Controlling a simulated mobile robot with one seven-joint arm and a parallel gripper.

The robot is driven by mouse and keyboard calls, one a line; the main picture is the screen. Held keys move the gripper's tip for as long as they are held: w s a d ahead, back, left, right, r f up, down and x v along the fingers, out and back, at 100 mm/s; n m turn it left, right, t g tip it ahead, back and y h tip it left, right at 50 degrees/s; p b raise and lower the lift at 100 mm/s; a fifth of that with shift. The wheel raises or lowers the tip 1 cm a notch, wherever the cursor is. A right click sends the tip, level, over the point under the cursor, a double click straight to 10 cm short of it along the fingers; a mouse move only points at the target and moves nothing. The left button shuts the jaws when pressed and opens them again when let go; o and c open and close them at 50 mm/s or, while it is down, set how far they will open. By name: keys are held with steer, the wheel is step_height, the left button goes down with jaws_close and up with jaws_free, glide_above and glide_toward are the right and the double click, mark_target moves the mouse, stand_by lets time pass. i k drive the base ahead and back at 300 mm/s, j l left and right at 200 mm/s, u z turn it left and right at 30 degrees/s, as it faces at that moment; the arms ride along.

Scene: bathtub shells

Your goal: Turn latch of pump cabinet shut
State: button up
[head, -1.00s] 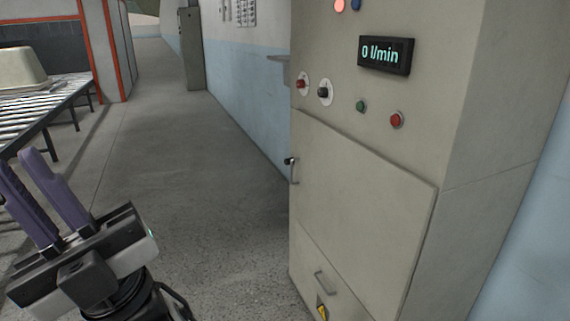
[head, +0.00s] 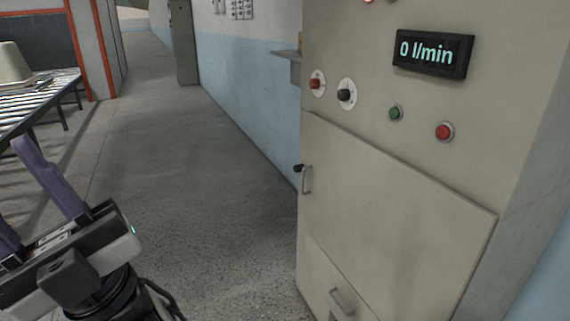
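The pump cabinet (head: 380,120) is a beige metal box filling the right of the head view. Its large door panel (head: 395,215) looks about flush with the front; I cannot tell whether it is fully closed. A small black knob, which looks like the latch (head: 298,168), sticks out at the door's left edge, beside a metal pull handle (head: 307,180). The knob is too small to tell its turn position. My gripper (head: 14,190) is at the lower left, its purple fingers spread apart and empty, well away from the cabinet. Its left finger is partly cut off by the picture edge.
The cabinet carries a display (head: 433,53) reading 0 l/min, a red button (head: 444,131) and a green button (head: 396,112). A lower handle (head: 342,301) is near the floor. A roller conveyor (head: 35,105) stands at left. The grey floor between (head: 190,170) is clear.

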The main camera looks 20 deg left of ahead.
mark_target(297, 169)
steer(key=i+j, duration=0.4)
steer(key=j, duration=0.2)
steer(key=i+j+u, duration=0.1)
steer(key=i+j, duration=0.25)
steer(key=j, duration=0.2)
steer(key=i+j, duration=0.4)
steer(key=j, duration=0.15)
steer(key=i+j+u, duration=0.1)
steer(key=i+j, duration=0.3)
steer(key=j, duration=0.15)
